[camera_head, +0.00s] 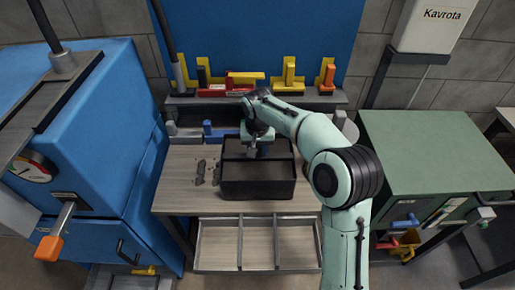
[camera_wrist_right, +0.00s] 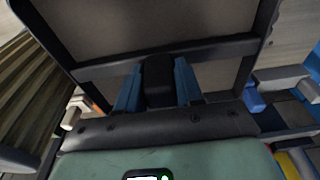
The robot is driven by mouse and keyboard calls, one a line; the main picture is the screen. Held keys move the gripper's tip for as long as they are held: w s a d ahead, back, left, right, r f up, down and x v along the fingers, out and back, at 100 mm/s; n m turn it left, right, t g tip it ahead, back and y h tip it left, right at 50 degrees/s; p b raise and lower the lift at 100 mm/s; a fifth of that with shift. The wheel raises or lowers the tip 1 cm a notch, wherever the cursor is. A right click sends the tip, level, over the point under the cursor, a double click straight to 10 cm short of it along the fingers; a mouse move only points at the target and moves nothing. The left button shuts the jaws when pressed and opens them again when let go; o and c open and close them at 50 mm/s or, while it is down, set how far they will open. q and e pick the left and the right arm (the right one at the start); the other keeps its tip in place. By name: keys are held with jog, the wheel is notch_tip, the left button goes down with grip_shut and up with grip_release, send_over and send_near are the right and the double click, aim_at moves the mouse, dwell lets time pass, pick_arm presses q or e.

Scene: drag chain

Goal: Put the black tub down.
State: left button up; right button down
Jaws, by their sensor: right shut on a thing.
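The black tub (camera_head: 258,188) is an open box over the wooden workbench (camera_head: 178,190), in front of the pegboard shelf. My right gripper (camera_head: 257,152) reaches down into it from above. In the right wrist view its two blue fingers (camera_wrist_right: 158,88) are shut on a black grip piece in the middle of the tub's dark bar, with the tub's frame (camera_wrist_right: 100,66) around it. The tub looks level. I cannot tell whether its underside touches the bench top. My left gripper is not in view.
Small dark pieces (camera_head: 205,172) lie on the bench left of the tub. An open drawer with compartments (camera_head: 258,243) sticks out below. A shelf with yellow and red items (camera_head: 240,82) stands behind. A blue machine (camera_head: 90,150) is left, a green cabinet (camera_head: 425,150) right.

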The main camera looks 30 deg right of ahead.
jog(key=shift+w+f, duration=0.1)
jog(key=shift+f, duration=0.1)
jog(key=c, duration=0.7)
grip_release()
jog(key=shift+r, duration=0.1)
